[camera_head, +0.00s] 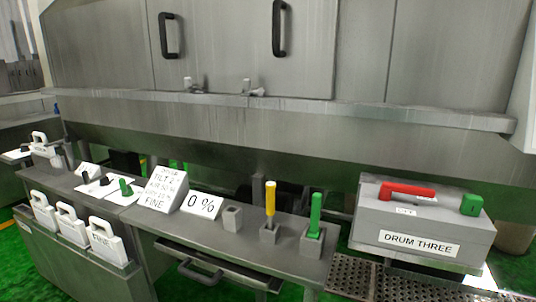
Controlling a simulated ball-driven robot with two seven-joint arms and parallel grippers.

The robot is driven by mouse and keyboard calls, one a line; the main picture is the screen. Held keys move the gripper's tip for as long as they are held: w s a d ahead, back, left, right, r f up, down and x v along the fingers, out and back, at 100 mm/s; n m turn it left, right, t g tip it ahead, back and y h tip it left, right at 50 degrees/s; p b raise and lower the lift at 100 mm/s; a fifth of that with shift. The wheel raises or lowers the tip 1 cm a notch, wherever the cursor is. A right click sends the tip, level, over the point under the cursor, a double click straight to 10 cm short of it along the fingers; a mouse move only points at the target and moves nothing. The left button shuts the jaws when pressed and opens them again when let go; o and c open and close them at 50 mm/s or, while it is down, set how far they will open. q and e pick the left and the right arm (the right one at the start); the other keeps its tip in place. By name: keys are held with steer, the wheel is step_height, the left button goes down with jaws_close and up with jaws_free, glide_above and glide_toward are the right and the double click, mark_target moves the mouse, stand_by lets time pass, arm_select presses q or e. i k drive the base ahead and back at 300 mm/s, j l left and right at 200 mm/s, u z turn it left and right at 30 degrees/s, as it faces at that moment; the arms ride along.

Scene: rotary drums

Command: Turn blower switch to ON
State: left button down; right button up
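I cannot read a label that names the blower switch. Two small knobs sit on white cards on the left part of the long grey console: a green knob (126,187) and a black knob (104,181). The cards' print is too small to read. On the right, a grey box labelled DRUM THREE (418,244) carries a red handle (407,189) and a green knob (471,205), with a small unreadable label between them. Neither of my grippers is in view.
A drawer handle (199,272) protrudes below. Perforated metal steps (350,275) lie at right.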

mark_target(126, 190)
steer(key=i+j+z, duration=0.1)
steer(key=j, duration=0.3)
steer(key=i+j+z, duration=0.1)
steer(key=j, duration=0.3)
steer(key=i+j+z, duration=0.15)
steer(key=j, duration=0.25)
